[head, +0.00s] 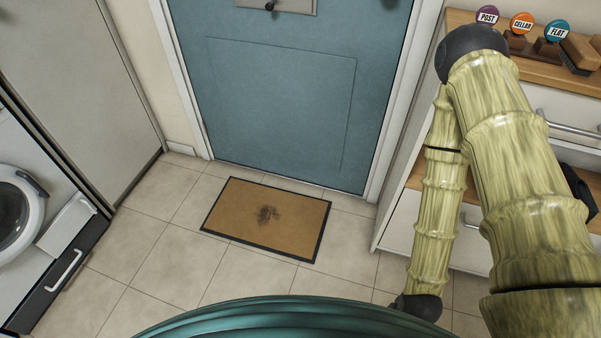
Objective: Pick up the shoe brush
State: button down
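What looks like the shoe brush (579,51), with a tan wooden back and dark bristles, lies on the wooden top of the cabinet at the upper right of the head view. It is close to the picture's right edge, beside the row of round tags. My arm rises across the right side, bends at a dark joint near the cabinet top, and runs back down to the bottom edge. My gripper is not in view, so its state is hidden.
Round tags reading POST (487,16), CELLAR (522,23) and FLAT (557,30) stand on the cabinet top (535,72). The cabinet has drawers below. A brown doormat (290,205) lies before a blue door (290,90). A washing machine (20,215) is left. Tiled floor between is clear.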

aim_at(577, 54)
jog(key=z, duration=1.25)
jog(key=k, duration=0.5)
jog(key=z, duration=0.65)
jog(key=i, duration=0.8)
jog(key=u, duration=1.15)
